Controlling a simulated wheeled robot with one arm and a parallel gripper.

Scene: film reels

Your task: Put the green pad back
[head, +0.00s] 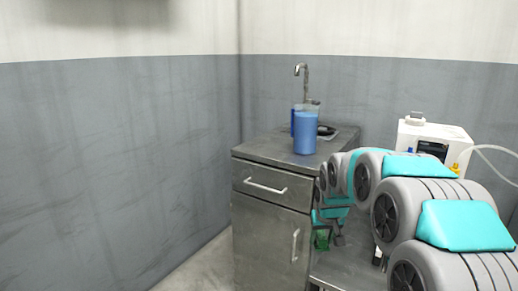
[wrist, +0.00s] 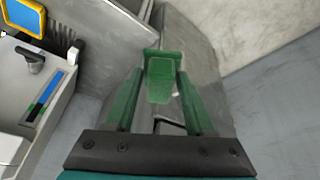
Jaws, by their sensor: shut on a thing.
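The green pad (wrist: 160,80) shows in the wrist view between the far ends of my gripper's two green fingers. My gripper (wrist: 160,88) is shut on it, and the pad is held out in front of the dark palm bar. In the head view my gripper (head: 321,238) hangs low beside the right side of the metal cabinet. Green parts show there, but they are too small to tell finger from pad. What lies directly under the pad is hidden.
A metal cabinet (head: 273,187) with a drawer and door carries a blue jug (head: 305,134) and a tap (head: 302,78). A white machine with a hose (head: 435,140) stands behind my arm. A yellow-framed blue item (wrist: 24,16) is at the wrist view's upper left.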

